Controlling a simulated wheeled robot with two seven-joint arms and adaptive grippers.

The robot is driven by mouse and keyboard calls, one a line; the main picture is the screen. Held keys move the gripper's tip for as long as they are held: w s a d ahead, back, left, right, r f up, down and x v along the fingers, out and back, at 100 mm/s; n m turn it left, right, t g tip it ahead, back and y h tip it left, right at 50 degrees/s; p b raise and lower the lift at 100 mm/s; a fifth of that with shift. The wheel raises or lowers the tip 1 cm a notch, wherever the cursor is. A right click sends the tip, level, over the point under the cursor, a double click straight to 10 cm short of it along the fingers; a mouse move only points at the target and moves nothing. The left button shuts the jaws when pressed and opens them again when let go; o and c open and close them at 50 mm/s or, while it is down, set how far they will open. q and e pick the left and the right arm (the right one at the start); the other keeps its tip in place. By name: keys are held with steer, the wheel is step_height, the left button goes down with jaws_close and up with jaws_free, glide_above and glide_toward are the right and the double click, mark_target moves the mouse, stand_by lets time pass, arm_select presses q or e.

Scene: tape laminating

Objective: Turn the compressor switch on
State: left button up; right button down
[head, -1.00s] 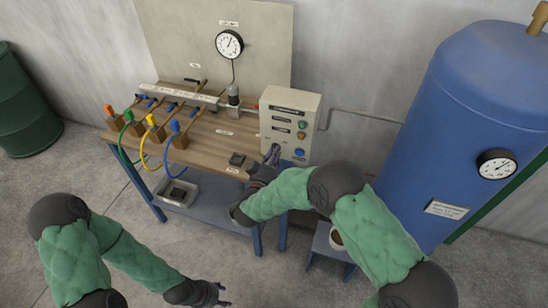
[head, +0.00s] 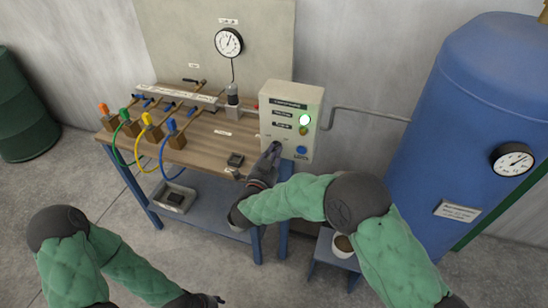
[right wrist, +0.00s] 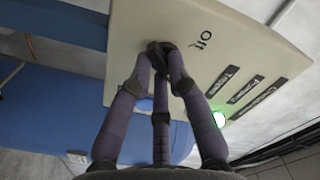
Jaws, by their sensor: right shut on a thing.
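The cream control box (head: 304,92) stands at the right end of the workbench. Its green lamp (head: 305,119) is brightly lit, and the glow also shows in the right wrist view (right wrist: 219,119). My right gripper (head: 274,149) is at the lower left of the box face. In the right wrist view its fingers (right wrist: 165,60) are shut on the dark switch knob (right wrist: 157,47), close to an "Off" label (right wrist: 204,38). The fingers hide much of the knob, so its exact turn is unclear. My left gripper (head: 213,300) is low at the bottom edge, away from the bench, too small to judge.
The wooden workbench (head: 203,147) carries valves with blue, yellow and green hoses at its left. A large blue tank (head: 440,110) with a gauge (head: 512,159) stands at right. A low stool (head: 325,245) is below the box.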

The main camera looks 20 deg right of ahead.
steer(key=shift+f+m+b, duration=0.1)
steer(key=shift+m+b, duration=0.3)
steer(key=shift+m, duration=0.1)
stand_by(0.3)
steer(key=c, duration=1.2)
jaws_free()
steer(key=v, duration=1.2)
